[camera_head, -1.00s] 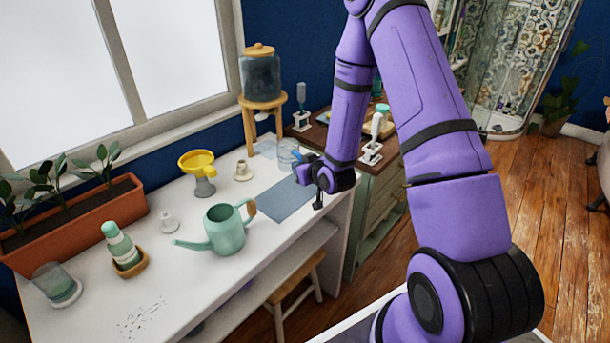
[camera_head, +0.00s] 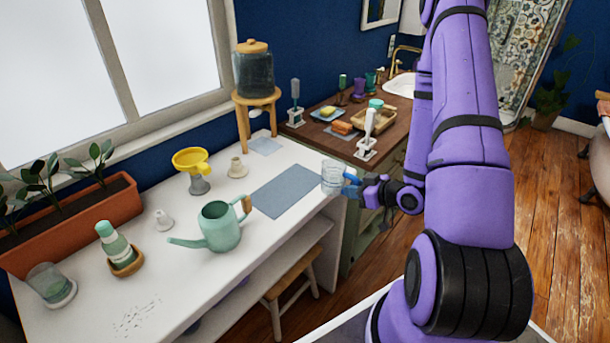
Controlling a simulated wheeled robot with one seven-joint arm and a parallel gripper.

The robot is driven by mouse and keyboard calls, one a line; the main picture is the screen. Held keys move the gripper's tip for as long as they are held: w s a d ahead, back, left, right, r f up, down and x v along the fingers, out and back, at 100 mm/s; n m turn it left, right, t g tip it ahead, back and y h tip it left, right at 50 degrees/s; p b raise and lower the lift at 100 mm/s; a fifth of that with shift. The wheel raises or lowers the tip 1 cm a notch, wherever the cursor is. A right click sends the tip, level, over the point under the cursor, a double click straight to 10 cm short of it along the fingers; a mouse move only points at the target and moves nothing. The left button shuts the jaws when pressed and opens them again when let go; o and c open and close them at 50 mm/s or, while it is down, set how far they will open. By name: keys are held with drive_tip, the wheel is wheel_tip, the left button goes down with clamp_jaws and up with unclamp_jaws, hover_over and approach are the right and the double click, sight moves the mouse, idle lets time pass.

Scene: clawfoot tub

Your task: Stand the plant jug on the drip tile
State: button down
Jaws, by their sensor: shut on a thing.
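A clear jug (camera_head: 331,176) with a blue handle, which I take to be the plant jug, is at the right end of the white table. My gripper (camera_head: 352,185) comes from the right and is shut on its handle; the fingertips are small and partly hidden. The jug looks upright. I cannot tell whether its base touches the table. A small grey-blue square (camera_head: 265,146), which I take to be the drip tile, lies flat at the back, below the tap of the glass dispenser. Nothing stands on it.
The dispenser (camera_head: 254,70) stands on a wooden stool (camera_head: 257,100) behind the tile. A grey mat (camera_head: 285,191) lies bare left of the jug. A green watering can (camera_head: 221,228), yellow funnel (camera_head: 193,160) and small cream pot (camera_head: 237,167) stand further left. A wooden counter (camera_head: 335,143) adjoins.

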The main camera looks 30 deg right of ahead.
drive_tip(key=shift+w, duration=0.1)
drive_tip(key=w, duration=0.5)
drive_tip(key=w+f, duration=0.1)
drive_tip(key=w, duration=0.9)
drive_tip(key=shift+a+f, duration=0.15)
drive_tip(key=shift+f, duration=0.05)
drive_tip(key=shift+w, duration=0.55)
drive_tip(key=shift+s+f, duration=0.1)
drive_tip(key=shift+f, duration=1.45)
drive_tip(key=shift+f, duration=0.15)
drive_tip(key=c, duration=1)
unclamp_jaws()
